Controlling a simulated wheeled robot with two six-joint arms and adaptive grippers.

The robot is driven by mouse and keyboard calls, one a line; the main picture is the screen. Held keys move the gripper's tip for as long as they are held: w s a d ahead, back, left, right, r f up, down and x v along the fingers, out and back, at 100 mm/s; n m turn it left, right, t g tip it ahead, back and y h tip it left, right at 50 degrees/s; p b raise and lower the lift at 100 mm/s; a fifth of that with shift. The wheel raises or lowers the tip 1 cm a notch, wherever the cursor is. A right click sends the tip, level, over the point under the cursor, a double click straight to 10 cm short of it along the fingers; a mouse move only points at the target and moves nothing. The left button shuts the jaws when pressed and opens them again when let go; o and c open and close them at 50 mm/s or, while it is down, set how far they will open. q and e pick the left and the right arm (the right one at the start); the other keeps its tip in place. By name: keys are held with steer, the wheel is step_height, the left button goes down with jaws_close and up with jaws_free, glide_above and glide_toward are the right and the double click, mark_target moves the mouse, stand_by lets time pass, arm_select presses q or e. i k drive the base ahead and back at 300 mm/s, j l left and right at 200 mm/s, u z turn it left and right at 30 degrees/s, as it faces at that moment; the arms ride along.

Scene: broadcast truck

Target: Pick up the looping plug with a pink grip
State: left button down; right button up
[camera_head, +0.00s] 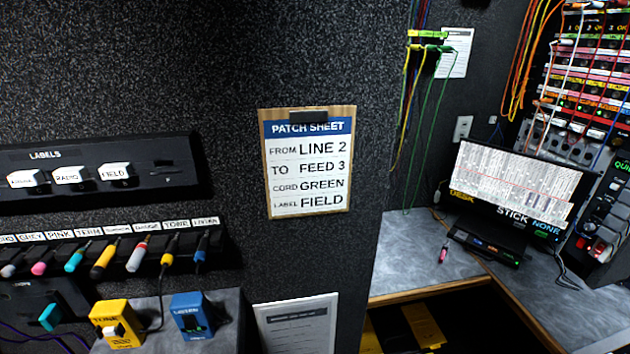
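A plug with a pink grip (40,268) rests tilted in the row of plugs at the left, below a label reading PINK. A second small item with a pink part (443,254) lies on the grey desk at the right; it is too small to tell whether it is a plug. Neither of my grippers shows in the head view.
Next to the pink plug are teal (77,256), yellow, grey and blue plugs. A yellow box (116,324) and a blue box (192,315) stand below. A dark wall with a patch sheet (308,165) separates this side from the desk (410,235) and its monitor (511,187).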

mark_target(444, 251)
steer(key=i+l, duration=0.15)
steer(key=l, duration=0.25)
steer(key=i+l, duration=0.1)
steer(key=l, duration=0.25)
steer(key=i+l+u, duration=0.1)
steer(key=l, duration=0.3)
